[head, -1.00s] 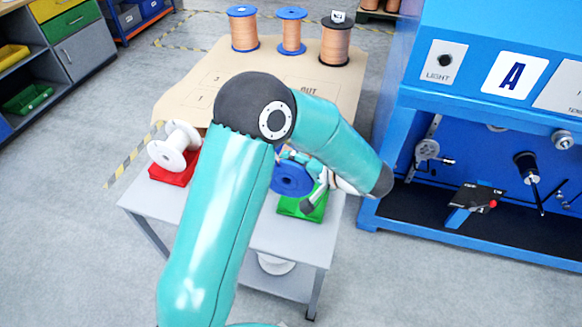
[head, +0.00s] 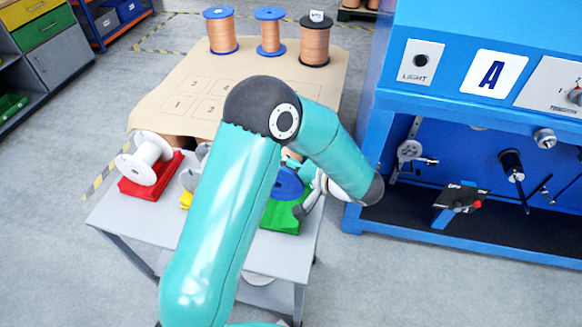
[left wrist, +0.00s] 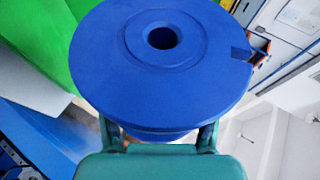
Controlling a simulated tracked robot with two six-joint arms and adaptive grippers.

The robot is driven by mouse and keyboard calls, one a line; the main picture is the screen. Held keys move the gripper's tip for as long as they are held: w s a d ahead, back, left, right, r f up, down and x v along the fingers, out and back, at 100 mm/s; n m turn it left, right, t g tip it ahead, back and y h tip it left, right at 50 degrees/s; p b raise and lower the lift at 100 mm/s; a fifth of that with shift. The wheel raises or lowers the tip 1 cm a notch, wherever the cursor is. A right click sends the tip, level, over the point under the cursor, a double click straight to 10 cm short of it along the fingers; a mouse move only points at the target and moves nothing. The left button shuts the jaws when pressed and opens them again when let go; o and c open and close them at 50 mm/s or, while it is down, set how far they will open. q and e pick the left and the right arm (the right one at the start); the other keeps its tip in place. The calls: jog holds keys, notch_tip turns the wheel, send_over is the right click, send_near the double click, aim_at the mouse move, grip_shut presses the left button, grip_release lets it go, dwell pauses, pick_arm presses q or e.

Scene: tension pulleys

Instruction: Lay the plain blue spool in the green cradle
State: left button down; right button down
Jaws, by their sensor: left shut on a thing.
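My left gripper (left wrist: 158,138) is shut on the plain blue spool (left wrist: 110,70), whose round flange and centre hole fill the middle of the left wrist view. In the head view the blue spool (head: 287,184) shows partly behind my arm, at the far part of the green cradle (head: 281,218). Green also shows at the upper left of the left wrist view (left wrist: 28,32). I cannot tell whether the spool touches the cradle. My right gripper is not in view.
On the grey table (head: 150,222), a white spool (head: 147,158) rests on a red cradle (head: 142,187). Another pale spool (head: 188,178) is mostly hidden beside my arm. Copper spools (head: 270,35) stand at the back. A blue machine (head: 362,190) stands on the right.

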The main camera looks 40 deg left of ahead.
pick_arm(q)
jog(key=shift+f+b, duration=0.4)
jog(key=shift+f, duration=1.05)
jog(key=shift+f+b, duration=0.7)
jog(key=shift+b, duration=0.05)
jog(key=shift+f+b, duration=1.1)
jog(key=shift+b, duration=0.4)
